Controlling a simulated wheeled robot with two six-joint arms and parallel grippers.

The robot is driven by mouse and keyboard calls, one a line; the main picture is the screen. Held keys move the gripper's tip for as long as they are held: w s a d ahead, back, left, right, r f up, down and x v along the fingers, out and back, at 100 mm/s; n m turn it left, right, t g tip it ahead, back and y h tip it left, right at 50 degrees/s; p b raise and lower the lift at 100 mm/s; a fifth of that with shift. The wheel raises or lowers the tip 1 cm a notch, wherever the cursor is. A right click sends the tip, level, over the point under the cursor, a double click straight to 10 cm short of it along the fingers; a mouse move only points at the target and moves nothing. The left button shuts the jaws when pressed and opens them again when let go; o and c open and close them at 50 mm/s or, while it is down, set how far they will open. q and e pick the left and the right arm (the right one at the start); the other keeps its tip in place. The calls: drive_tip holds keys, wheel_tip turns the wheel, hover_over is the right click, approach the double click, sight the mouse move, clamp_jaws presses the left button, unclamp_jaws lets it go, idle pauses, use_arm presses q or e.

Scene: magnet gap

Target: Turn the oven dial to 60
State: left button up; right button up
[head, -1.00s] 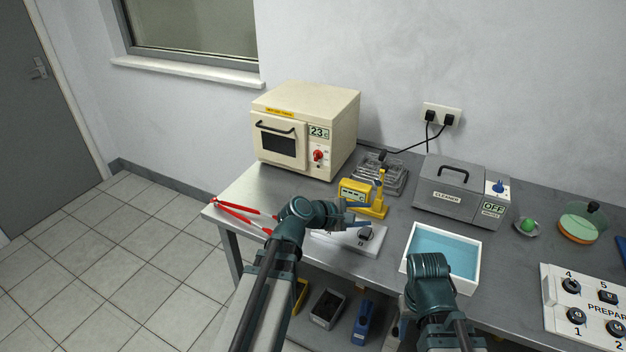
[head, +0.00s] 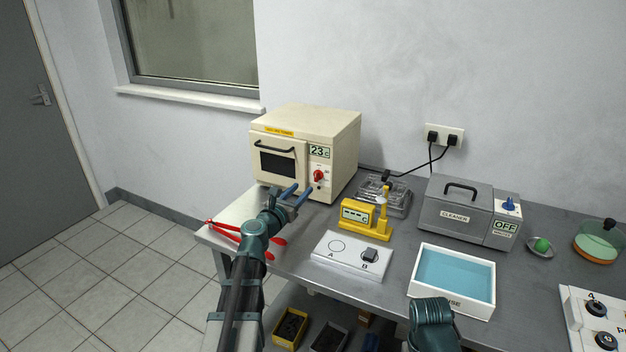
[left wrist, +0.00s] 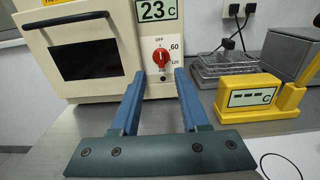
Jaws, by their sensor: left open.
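The cream oven (head: 306,150) stands at the back left of the bench, its door shut and its display (head: 319,152) reading 23 C. Its red dial (head: 318,175) is on the front panel below the display. In the left wrist view the dial (left wrist: 160,57) points up toward OFF, with 60 marked to its upper right and another mark lower right. My left gripper (head: 297,189) is open and empty, in front of and below the dial. In the left wrist view its blue fingers (left wrist: 155,88) stand on either side below the dial, apart from it. My right gripper is out of view; only part of that arm shows.
Red tongs (head: 240,236) lie at the bench's left edge. A yellow meter (head: 356,213), a wire basket (head: 385,197), a white A/B block (head: 350,255) and a blue-filled rinse tray (head: 452,305) stand to the right. A grey cleaner (head: 455,214) stands behind the tray.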

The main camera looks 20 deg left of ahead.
sight(315, 176)
use_arm(q)
drive_tip(key=w, duration=0.8)
drive_tip(key=shift+w+d, duration=0.3)
drive_tip(key=shift+d, duration=0.1)
clamp_jaws()
